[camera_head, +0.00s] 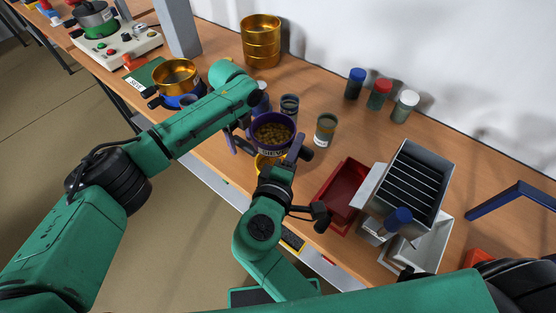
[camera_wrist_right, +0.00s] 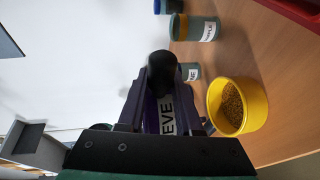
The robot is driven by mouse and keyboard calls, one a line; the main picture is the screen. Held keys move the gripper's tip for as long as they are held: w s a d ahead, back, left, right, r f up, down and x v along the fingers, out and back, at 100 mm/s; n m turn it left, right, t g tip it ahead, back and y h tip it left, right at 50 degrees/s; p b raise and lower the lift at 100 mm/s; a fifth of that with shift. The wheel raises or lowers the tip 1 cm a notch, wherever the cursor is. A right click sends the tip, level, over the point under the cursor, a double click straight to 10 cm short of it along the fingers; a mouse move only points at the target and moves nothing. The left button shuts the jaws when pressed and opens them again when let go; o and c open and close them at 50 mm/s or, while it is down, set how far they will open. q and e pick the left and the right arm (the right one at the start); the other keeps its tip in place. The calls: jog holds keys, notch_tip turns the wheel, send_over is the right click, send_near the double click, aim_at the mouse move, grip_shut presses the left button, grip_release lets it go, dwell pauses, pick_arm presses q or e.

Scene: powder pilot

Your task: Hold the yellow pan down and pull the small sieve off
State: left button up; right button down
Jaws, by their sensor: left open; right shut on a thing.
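The small purple sieve (camera_head: 268,151), labelled SIEVE, holds coarse brown granules. My right gripper (camera_head: 296,150) is shut on its near right wall; the wrist view shows the sieve's purple wall and label (camera_wrist_right: 166,115) between the fingers. The yellow pan (camera_head: 262,163) is mostly hidden behind the sieve and right gripper in the head view. In the right wrist view the yellow pan (camera_wrist_right: 259,105) stands apart from the sieve, its mouth open and fine brown grains inside. My left gripper (camera_head: 240,137) is open at the left of the sieve; whether it touches the pan is unclear.
Labelled jars (camera_head: 326,129) stand right of and behind the sieve. A red tray (camera_head: 347,193) and a metal slotted box (camera_head: 413,180) lie to the right. Several capped bottles (camera_head: 380,92) and stacked gold sieves (camera_head: 261,42) stand near the wall. The table's front edge is close.

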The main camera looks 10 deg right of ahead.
pick_arm(q)
jog(key=shift+r, duration=3.4)
notch_tip(320, 180, up, 12)
